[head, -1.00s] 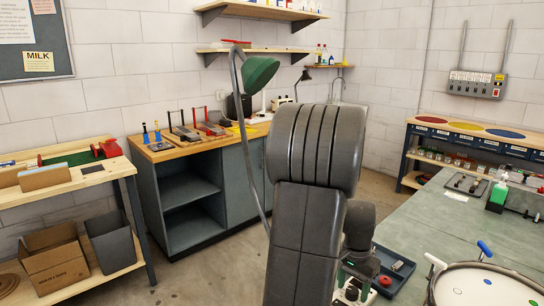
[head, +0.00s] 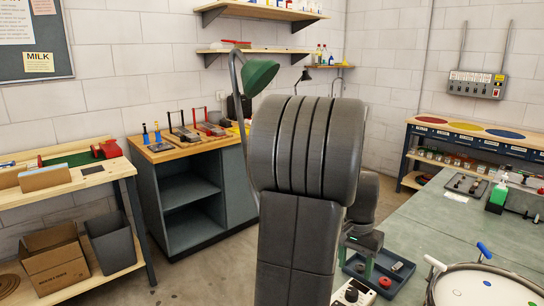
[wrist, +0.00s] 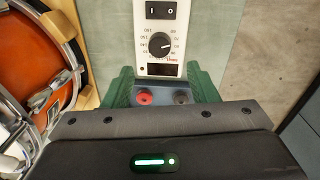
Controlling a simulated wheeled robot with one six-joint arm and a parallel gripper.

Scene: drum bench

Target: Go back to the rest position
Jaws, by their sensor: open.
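My gripper (wrist: 163,88) is open, with its two green fingers apart in the wrist view. Nothing is held between them. Past the fingers, a white control box (wrist: 162,48) with a black dial and a switch shows on the bench. In the head view, my arm fills the middle and hides part of the bench. A green part of my gripper (head: 365,262) shows just right of my arm, above the bench edge. The control box (head: 352,293) is partly visible below it.
A blue tray (head: 405,271) with a red knob and a grey cylinder lies close by. A drum (head: 482,287) stands to its right and also fills the left of the wrist view (wrist: 35,50). Floor is open at left.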

